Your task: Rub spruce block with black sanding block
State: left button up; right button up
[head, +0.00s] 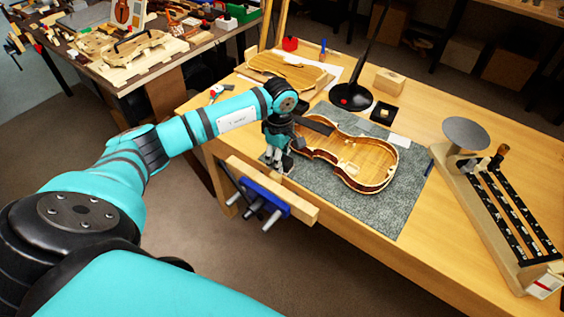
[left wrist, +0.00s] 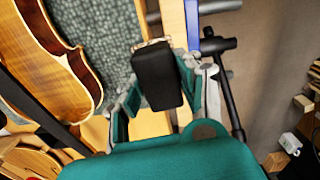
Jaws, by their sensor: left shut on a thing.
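My left gripper (head: 279,163) points down over the left edge of the grey mat, beside the violin body. In the left wrist view its fingers (left wrist: 160,88) are shut on a black sanding block (left wrist: 157,75). The sanding block is hidden among the fingers in the head view. A small pale edge shows just past the sanding block in the wrist view; I cannot tell what it is or whether they touch. A pale wooden block (head: 389,81), possibly the spruce block, stands at the back of the bench. My right gripper is not in view.
An open violin body (head: 368,165) lies on the grey mat (head: 400,205), close to my gripper. A blue vise (head: 258,196) with a wooden jaw (head: 290,199) juts from the bench front. A lamp base (head: 350,97) stands behind; a wooden rack (head: 500,225) stands right.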

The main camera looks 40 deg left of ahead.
pick_arm(q)
jog(key=shift+r+p, duration=0.6)
jog(key=shift+r, duration=0.85)
jog(key=shift+d, duration=0.1)
